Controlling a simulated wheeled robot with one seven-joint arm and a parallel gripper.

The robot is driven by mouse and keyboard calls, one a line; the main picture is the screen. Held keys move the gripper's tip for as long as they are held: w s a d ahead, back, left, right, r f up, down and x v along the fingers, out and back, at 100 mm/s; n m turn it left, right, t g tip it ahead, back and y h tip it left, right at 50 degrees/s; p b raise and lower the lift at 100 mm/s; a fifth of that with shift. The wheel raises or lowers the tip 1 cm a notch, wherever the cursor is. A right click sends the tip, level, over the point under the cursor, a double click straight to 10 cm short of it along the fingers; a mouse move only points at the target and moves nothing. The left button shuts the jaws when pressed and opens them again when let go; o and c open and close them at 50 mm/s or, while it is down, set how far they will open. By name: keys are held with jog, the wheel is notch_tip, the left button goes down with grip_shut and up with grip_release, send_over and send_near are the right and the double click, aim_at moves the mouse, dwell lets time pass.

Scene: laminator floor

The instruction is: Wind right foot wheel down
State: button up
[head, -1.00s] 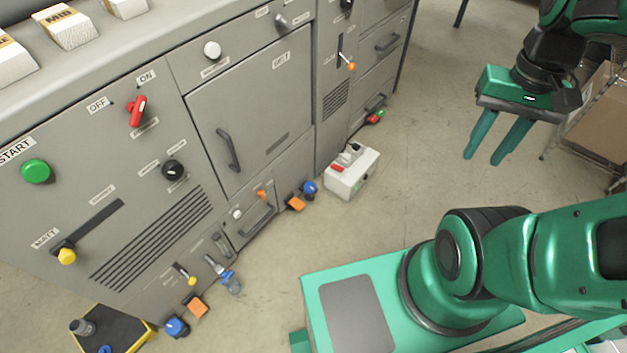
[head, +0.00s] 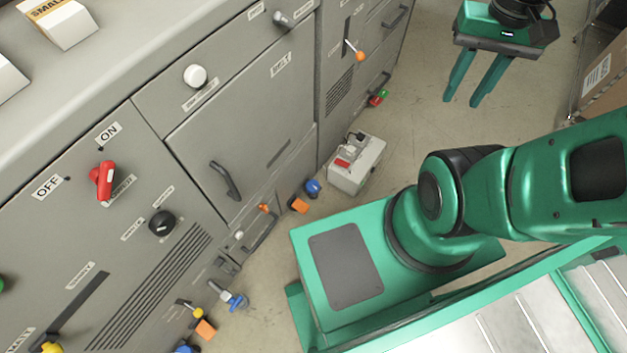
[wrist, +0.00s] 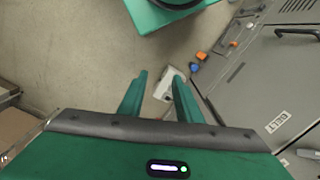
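Small blue wheels sit low along the foot of the grey machine, beside orange blocks. The rightmost blue wheel (head: 312,187) is next to an orange block (head: 298,204) and left of a white box; it also shows small in the wrist view (wrist: 202,55). Another blue wheel (head: 237,301) is farther left, and a third (head: 186,347) is cut by the bottom edge. My gripper (head: 461,102) is open and empty, its fingers pointing down above bare floor, well right of the wheels. The wrist view shows its two fingers apart (wrist: 160,77).
A white box with a red switch (head: 356,165) stands on the floor by the machine, close to the rightmost wheel. The machine front (head: 245,120) has handles, knobs and a red lever (head: 103,180). Cardboard boxes (head: 604,78) are at the right.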

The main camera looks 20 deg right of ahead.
jog(key=shift+o, duration=0.6)
jog(key=o, duration=0.6)
jog(key=shift+s+r, duration=0.2)
jog(key=shift+s, duration=0.1)
jog(key=shift+c, duration=0.2)
jog(key=shift+o, duration=1.4)
jog(key=shift+r, duration=0.1)
jog(key=w+d+f+n, duration=0.25)
jog(key=w+f, duration=0.25)
jog(key=w, duration=0.6)
jog(key=w+d+f+n, duration=0.1)
jog(key=w+f+n, duration=0.35)
jog(key=w, duration=0.55)
jog(key=w+a+f+n, duration=0.1)
jog(key=w+f+n, duration=0.2)
jog(key=w+f, duration=0.55)
jog(key=w+a+f+n, duration=0.25)
jog(key=w+f, duration=0.35)
jog(key=f, duration=0.6)
jog(key=n+t+y, duration=0.2)
jog(key=n+y, duration=0.2)
jog(key=n, duration=0.4)
send_near(313, 185)
jog(key=shift+m, duration=0.25)
jog(key=x, duration=0.8)
jog(key=shift+w+f, duration=0.15)
jog(key=shift+f, duration=0.05)
